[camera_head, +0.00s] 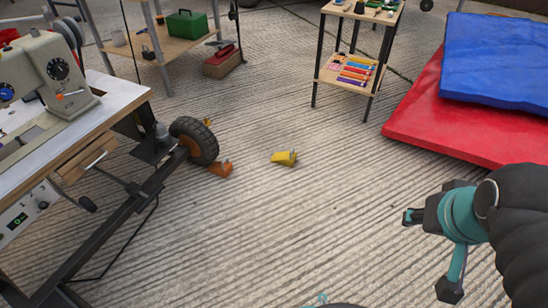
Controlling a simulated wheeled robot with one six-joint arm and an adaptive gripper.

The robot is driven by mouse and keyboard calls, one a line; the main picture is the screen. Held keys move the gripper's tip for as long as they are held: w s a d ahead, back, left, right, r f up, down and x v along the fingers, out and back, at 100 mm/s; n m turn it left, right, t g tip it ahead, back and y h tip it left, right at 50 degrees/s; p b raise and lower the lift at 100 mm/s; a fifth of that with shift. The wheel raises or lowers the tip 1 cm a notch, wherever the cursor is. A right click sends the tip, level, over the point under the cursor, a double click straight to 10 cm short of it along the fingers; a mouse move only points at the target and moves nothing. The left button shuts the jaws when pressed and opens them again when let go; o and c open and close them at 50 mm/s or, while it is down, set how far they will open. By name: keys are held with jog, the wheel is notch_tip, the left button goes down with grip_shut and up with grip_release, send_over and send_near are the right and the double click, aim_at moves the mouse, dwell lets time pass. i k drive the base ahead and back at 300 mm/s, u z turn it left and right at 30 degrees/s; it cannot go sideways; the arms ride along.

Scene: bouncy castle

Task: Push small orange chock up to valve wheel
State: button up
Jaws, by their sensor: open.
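A small orange chock (222,169) lies on the floor at the lower right of a black-tyred wheel (201,143). I cannot tell whether it touches the tyre. The wheel is on the dark frame under the sewing machine table; no valve can be made out on it. A yellow chock (285,158) lies apart on open floor, further right. My gripper (428,253) is at the lower right, open and empty, well away from both chocks.
The sewing machine table (125,95) and its dark frame fill the left. Red (425,120) and blue (497,62) mats lie at the right. A small shelf (346,78) stands at the back, and a workbench (170,45) at the back left. The ridged floor (300,230) in the middle is clear.

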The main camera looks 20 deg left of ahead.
aim_at(223, 169)
jog(key=z, duration=0.25)
jog(key=k, duration=0.3)
jog(key=z, duration=0.25)
jog(key=i, duration=1.4)
jog(key=u, duration=0.65)
jog(key=i, duration=1.15)
jog(key=u, duration=1.5)
jog(key=i, duration=0.55)
jog(key=u, duration=0.5)
